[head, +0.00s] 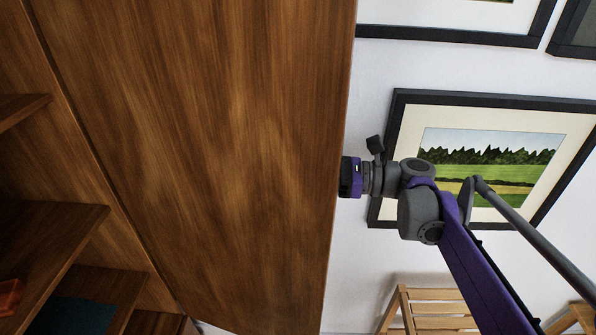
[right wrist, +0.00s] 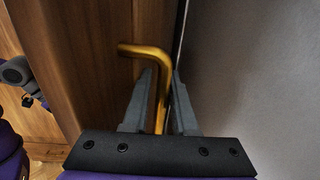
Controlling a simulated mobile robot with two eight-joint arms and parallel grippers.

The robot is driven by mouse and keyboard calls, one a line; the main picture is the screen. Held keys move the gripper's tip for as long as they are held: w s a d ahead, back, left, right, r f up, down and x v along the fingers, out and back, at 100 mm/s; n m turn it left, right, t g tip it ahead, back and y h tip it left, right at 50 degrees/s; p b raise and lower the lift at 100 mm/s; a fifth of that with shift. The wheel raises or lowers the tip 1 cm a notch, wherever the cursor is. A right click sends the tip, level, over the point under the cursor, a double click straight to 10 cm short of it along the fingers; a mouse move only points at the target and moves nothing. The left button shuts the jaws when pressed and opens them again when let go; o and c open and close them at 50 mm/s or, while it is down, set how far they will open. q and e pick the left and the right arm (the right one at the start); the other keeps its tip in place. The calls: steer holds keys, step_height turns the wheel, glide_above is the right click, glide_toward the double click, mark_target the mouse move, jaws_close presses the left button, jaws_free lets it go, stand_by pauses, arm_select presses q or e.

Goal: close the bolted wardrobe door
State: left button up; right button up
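The wardrobe door (head: 230,150) is a large brown wooden panel. It stands open in the head view and covers the picture's middle. The wardrobe's shelved inside (head: 50,235) shows at the left. In the right wrist view a bent brass-coloured handle (right wrist: 161,90) stands out near the door edge. My right gripper (right wrist: 163,75) has one finger on each side of the handle. Narrow gaps seem to show between handle and fingers, so it looks open around it. In the head view the right wrist (head: 375,178) is at the door's right edge and the fingers are hidden. My left gripper is out of view.
A pale wall (head: 375,75) with dark-framed pictures (head: 490,155) lies right of the door. A wooden slatted chair (head: 435,305) stands at the bottom right. A red item (head: 10,297) lies on a shelf at the lower left. In the right wrist view, a grey surface (right wrist: 255,70) fills the right.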

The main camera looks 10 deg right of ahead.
jaws_close()
stand_by(1.4)
